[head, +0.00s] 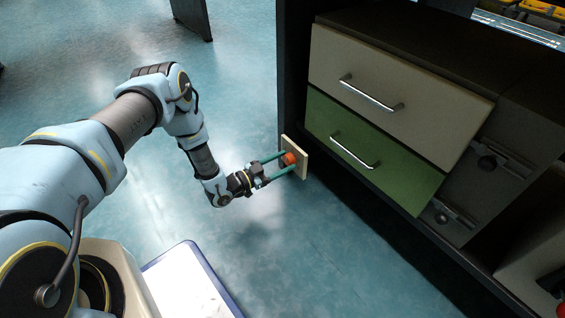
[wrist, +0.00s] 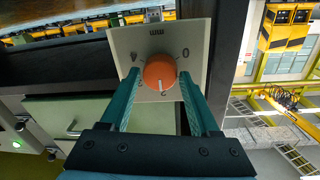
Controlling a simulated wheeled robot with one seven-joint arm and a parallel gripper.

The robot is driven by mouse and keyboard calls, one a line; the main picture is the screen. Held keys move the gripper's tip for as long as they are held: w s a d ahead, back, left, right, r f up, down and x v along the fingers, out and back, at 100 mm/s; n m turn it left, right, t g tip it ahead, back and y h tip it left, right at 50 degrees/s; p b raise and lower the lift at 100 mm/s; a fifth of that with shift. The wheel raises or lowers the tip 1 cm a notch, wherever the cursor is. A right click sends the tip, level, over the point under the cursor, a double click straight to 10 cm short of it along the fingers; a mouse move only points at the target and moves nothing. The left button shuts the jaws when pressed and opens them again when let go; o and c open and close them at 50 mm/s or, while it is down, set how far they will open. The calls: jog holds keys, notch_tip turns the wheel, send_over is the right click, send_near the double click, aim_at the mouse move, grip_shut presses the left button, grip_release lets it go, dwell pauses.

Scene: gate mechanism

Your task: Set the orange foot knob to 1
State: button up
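The orange foot knob (wrist: 160,72) is a round dial on a pale square plate (wrist: 195,30), seen close up in the wrist view. Its white pointer mark points down in that view, toward a digit that looks like 2. A 0 is printed at the upper right and other marks stand at the left and top. The knob also shows in the head view (head: 289,158), on the plate at the cabinet's near corner. My gripper (wrist: 160,76) has its two green fingers on either side of the knob, with what look like slight gaps. Contact is not clear.
The dark cabinet (head: 284,70) holds a beige drawer (head: 390,95) above a green drawer (head: 365,145), both closed, with metal handles. Latch-like fittings (head: 490,160) sit further right. The teal floor (head: 260,240) in front is mostly clear.

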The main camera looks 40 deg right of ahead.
grip_shut()
jog(key=shift+n, duration=0.4)
jog(key=n+b, duration=0.1)
jog(key=n, duration=0.1)
jog(key=n+b, duration=0.1)
jog(key=n, duration=0.2)
jog(key=shift+w+f+n, duration=0.1)
jog(key=shift+f+n, duration=0.1)
jog(key=shift+n, duration=0.1)
jog(key=n, duration=0.2)
jog(key=n+b, duration=0.1)
jog(key=n, duration=0.2)
jog(key=shift+n+t+h, duration=0.3)
jog(key=shift+h, duration=0.1)
jog(key=shift+b, duration=0.3)
jog(key=shift+o, duration=1.9)
grip_release()
